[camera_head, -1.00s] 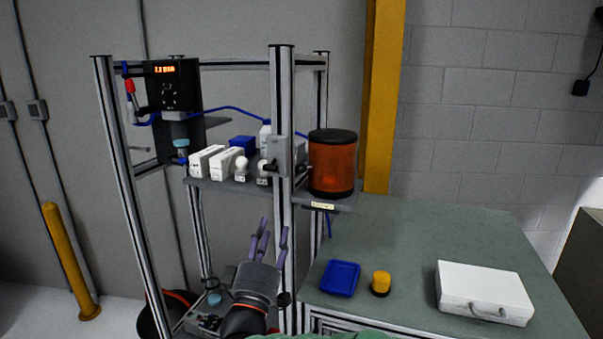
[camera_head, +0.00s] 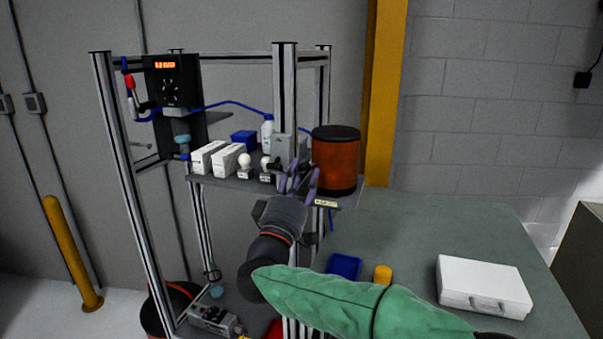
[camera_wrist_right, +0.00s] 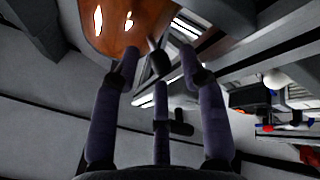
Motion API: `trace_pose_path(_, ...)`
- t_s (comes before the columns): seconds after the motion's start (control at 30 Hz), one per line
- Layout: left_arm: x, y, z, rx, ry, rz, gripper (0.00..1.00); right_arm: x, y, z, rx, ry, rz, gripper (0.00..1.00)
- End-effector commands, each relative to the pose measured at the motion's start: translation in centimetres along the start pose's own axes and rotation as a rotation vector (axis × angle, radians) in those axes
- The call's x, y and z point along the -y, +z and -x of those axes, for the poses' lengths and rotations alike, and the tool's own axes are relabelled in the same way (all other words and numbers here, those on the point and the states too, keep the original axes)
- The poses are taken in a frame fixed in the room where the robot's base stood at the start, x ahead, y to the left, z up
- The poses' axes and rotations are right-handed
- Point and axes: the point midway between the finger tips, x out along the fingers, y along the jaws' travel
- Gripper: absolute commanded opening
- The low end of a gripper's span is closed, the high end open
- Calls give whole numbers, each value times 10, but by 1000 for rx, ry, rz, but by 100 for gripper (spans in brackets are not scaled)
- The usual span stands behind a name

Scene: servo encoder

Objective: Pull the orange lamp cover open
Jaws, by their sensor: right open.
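The orange lamp cover (camera_head: 336,163) is a cylinder with a dark top and dark base, upright at the right end of the rack's shelf. It also shows at the top of the right wrist view (camera_wrist_right: 118,25). My right gripper (camera_head: 299,178) is in front of the rack's front post, just left of the cover and near its lower part. In the right wrist view its purple fingers (camera_wrist_right: 160,85) are spread, with a dark handle-like piece (camera_wrist_right: 158,58) between their tips. I cannot tell whether they touch it. My left gripper is not in view.
The front metal post (camera_head: 285,90) stands close to my right gripper. White boxes (camera_head: 226,160) and small white bulbs (camera_head: 245,160) sit on the shelf (camera_head: 215,181) to the left. A blue tray (camera_head: 343,266), a yellow object (camera_head: 382,275) and a white case (camera_head: 484,286) lie on the green table (camera_head: 440,235).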

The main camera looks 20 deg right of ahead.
Motion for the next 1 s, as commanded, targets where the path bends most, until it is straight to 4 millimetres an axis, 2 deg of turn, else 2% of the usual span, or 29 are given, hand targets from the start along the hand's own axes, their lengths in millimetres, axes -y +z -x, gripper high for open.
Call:
trace_pose_path(0.37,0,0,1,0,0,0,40,0,0,-7,0,0,1,43)
trace_pose_path(0.4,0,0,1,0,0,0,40,0,0,-7,0,0,0,40)
trace_pose_path(0.53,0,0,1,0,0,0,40,0,0,-7,0,0,0,3)
trace_pose_path(0.57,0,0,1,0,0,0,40,0,0,-7,0,0,0,0)
trace_pose_path(1.0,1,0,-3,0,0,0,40,-2,4,-2,-32,-22,-18,0)
